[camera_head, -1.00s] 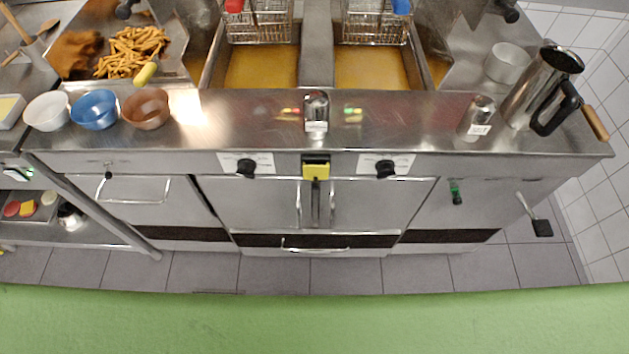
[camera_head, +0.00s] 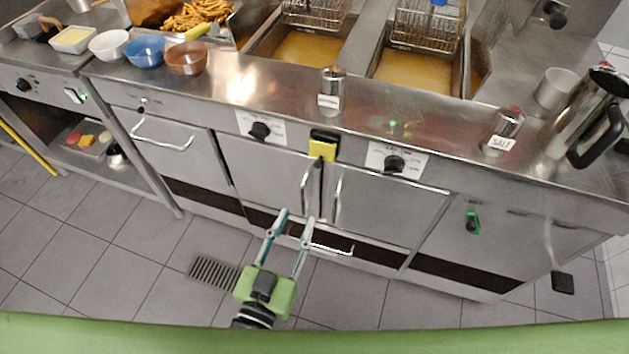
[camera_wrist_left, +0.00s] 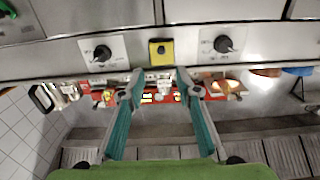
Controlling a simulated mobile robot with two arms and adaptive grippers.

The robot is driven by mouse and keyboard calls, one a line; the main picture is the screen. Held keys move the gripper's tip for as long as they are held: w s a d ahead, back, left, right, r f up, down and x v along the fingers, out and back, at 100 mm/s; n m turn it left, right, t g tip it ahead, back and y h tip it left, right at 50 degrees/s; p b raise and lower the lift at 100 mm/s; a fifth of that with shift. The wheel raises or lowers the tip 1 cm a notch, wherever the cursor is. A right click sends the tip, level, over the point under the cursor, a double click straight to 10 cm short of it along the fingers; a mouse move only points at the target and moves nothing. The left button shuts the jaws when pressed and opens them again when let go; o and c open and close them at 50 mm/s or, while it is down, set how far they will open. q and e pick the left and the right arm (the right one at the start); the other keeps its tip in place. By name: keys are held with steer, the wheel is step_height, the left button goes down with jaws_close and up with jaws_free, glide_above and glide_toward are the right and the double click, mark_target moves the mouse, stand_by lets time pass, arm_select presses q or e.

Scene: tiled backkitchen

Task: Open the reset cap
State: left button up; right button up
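The reset cap (camera_head: 323,147) appears to be the small yellow piece with a black upper part on the fryer's front panel, between two black knobs. In the left wrist view it is a yellow square (camera_wrist_left: 161,52) with a dark centre, just beyond my fingertips. My left gripper (camera_head: 297,217) is open and empty, in front of the lower cabinet doors, below and apart from the yellow piece. Its two teal fingers (camera_wrist_left: 160,78) are spread in the wrist view. I cannot tell whether the cap is open or closed. My right gripper is not in view.
Black knobs (camera_head: 260,131) (camera_head: 394,163) flank the yellow piece. A door handle (camera_head: 306,186) lies below it. A shaker (camera_head: 331,92) and a salt shaker (camera_head: 502,131) stand on the counter, with a metal jug (camera_head: 586,112) at right. Floor in front is free.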

mark_target(317, 167)
arm_select(q)
steer(key=p+x, duration=0.1)
steer(key=x, duration=1.3)
steer(key=shift+a+r, duration=0.15)
steer(key=shift+c, duration=0.5)
jaws_close()
